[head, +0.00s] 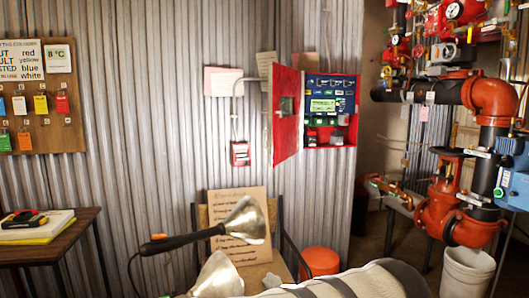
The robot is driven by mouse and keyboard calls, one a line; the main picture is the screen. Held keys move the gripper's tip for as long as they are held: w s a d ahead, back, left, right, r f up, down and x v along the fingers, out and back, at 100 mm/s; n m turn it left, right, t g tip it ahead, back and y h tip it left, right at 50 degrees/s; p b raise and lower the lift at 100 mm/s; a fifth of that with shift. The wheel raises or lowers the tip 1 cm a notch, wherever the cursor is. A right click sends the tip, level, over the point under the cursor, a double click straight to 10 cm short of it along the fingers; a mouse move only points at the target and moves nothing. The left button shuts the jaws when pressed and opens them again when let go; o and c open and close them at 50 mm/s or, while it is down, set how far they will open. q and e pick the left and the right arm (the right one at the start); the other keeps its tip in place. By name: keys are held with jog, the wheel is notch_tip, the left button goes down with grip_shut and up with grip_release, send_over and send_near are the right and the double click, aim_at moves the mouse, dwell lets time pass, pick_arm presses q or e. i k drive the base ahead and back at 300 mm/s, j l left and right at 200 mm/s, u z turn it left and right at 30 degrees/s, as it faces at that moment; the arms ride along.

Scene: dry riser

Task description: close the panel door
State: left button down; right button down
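The red panel (344,136) is mounted on the corrugated metal wall, right of the picture's middle. Its red door (286,140) stands open, swung out toward me at the panel's left side, with a small window in its upper half. Inside the panel I see a blue face (345,90) with a lit greenish display (322,105), rows of small labels and dark parts below.
A wooden table (50,246) is at left. Red pipes and valves (452,210) and a white bucket (466,272) stand at right. Space before the door looks clear.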

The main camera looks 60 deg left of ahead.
aim_at(285, 134)
jog(key=i+j+u, duration=0.1)
jog(key=i+u, duration=0.55)
jog(key=u, duration=0.25)
jog(key=i+l+u, duration=0.15)
jog(key=i+u, duration=0.25)
jog(key=i+l+u, duration=0.2)
jog(key=u, duration=0.25)
jog(key=i, duration=0.05)
